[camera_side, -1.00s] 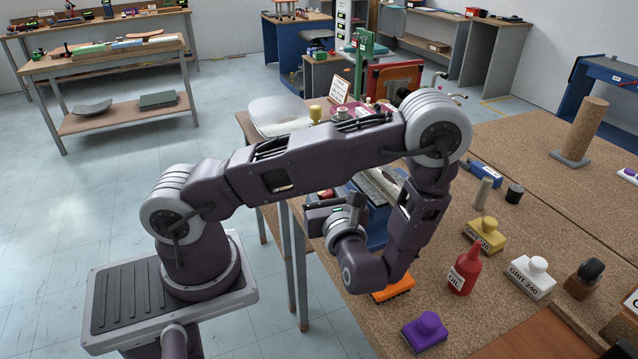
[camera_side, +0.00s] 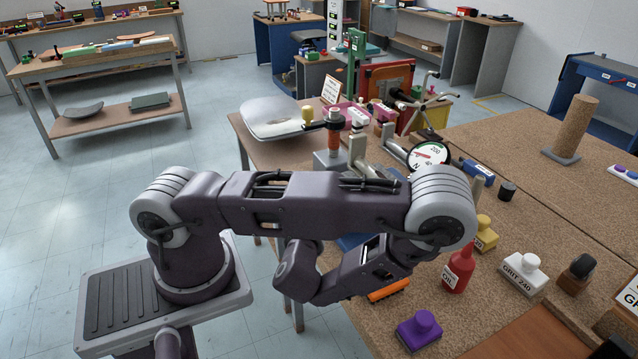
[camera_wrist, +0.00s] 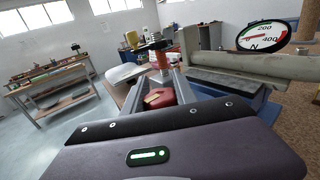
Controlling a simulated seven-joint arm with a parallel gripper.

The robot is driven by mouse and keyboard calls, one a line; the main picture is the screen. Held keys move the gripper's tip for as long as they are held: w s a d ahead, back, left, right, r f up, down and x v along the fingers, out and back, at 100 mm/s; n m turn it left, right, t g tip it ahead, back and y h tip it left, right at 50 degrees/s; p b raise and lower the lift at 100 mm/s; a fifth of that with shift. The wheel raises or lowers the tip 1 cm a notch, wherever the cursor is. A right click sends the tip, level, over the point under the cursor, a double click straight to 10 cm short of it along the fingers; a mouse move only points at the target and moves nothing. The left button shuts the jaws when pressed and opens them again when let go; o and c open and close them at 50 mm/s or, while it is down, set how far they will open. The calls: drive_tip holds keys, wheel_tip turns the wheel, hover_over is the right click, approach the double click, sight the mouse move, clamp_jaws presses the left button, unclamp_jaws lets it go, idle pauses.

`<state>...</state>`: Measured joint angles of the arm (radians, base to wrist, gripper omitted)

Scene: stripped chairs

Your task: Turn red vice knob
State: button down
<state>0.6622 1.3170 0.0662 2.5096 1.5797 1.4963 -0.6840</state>
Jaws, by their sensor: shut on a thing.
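The red knob (camera_wrist: 158,97), with a pale yellow mark on it, shows low in the middle of the wrist view. My gripper (camera_wrist: 161,88) has its grey fingers on either side of the knob and is shut on it. The grey vice bar (camera_wrist: 245,66) and blue vice body (camera_wrist: 262,108) lie to the right in the wrist view. A round dial (camera_wrist: 264,35) marked N stands above the bar. The dial also shows in the side view (camera_side: 428,155). There, my arm hides the knob and my fingers.
In the side view, a red bottle (camera_side: 459,269), a purple-knobbed block (camera_side: 420,329), a white GRIT 240 block (camera_side: 523,270) and an orange brush (camera_side: 388,290) stand on the workbench. An orange-sleeved post (camera_side: 334,140) rises behind my arm. A cork column (camera_side: 574,127) stands far right.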

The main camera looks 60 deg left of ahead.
drive_tip(key=c, duration=1)
unclamp_jaws()
drive_tip(key=v, duration=0.7)
